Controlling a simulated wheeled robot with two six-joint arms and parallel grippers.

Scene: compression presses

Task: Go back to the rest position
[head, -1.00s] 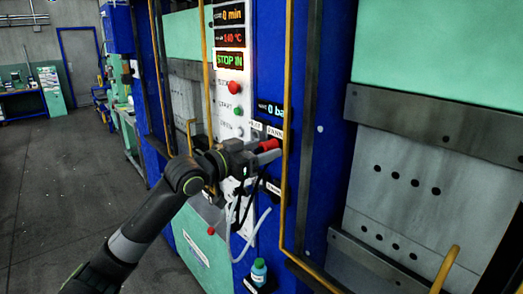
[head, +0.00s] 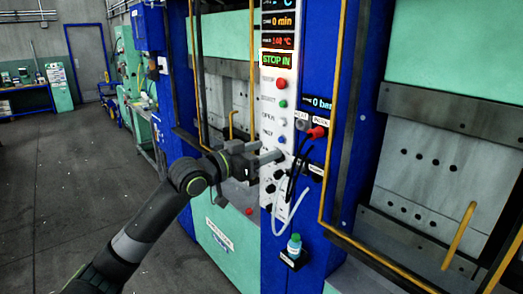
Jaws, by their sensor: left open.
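My left arm comes in from the lower left. Its gripper (head: 272,162) is open, with nothing seen between its fingers. It is in front of the left edge of the white control panel (head: 270,91), below the buttons. A red-capped lever or knob (head: 316,133) on the blue press column is to the right of the fingertips, clear of them. My right gripper is not in view.
A blue press frame (head: 311,60) with yellow vertical rails stands close to the arm. Black and white hoses hang below the panel. Grey floor (head: 90,180) is free at left.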

